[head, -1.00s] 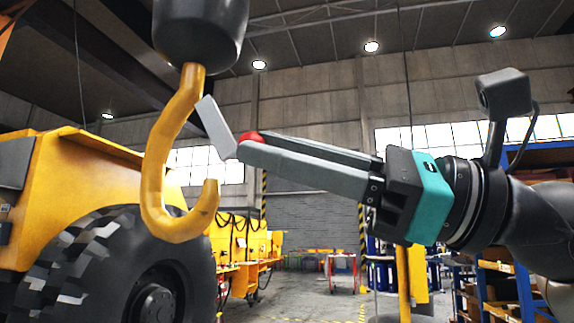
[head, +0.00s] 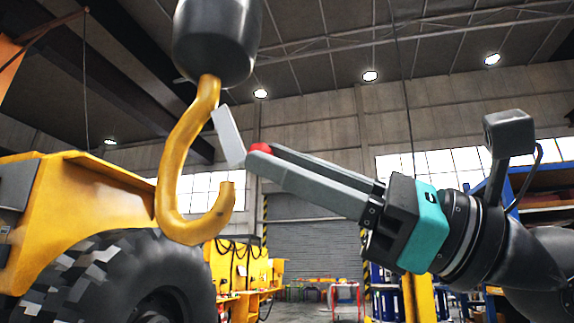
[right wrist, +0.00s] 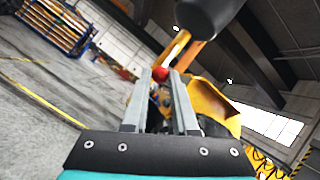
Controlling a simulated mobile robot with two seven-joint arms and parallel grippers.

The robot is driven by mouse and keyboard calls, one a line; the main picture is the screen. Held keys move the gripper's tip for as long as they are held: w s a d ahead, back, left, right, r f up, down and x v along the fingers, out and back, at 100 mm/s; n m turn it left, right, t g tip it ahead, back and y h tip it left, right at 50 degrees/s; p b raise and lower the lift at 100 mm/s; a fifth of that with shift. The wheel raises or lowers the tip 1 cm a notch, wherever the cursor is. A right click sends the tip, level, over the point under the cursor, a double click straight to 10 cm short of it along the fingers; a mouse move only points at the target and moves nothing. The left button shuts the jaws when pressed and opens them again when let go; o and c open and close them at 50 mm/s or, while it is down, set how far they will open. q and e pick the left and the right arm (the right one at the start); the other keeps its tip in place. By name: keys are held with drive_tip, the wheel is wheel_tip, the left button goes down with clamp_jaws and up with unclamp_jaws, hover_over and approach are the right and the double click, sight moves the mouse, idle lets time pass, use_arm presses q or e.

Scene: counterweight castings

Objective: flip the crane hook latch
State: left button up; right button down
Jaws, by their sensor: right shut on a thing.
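The yellow crane hook (head: 170,190) hangs from a dark block (head: 216,45) at the upper left of the head view, its tip curling up to the right. A light grey latch plate (head: 228,136) slants from the hook's neck down to a red knob (head: 261,148). My right gripper (head: 256,153) is shut on the red knob, which also shows between its fingertips in the right wrist view (right wrist: 160,74). The latch's lower end stands above the hook's tip, with a small gap visible. My left gripper is out of view.
A yellow vehicle (head: 95,190) with a large black tyre (head: 125,265) stands behind the hook at left. Blue shelving (head: 545,165) stands at the right. Yellow equipment (head: 240,270) is farther back. The air around the hook looks free.

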drive_tip(key=c, duration=0.7)
unclamp_jaws()
drive_tip(key=shift+d, duration=0.1)
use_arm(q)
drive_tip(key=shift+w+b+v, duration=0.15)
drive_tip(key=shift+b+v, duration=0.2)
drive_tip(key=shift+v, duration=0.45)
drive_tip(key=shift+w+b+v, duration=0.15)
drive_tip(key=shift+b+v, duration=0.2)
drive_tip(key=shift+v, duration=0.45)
use_arm(e)
drive_tip(key=shift+v, duration=7.5)
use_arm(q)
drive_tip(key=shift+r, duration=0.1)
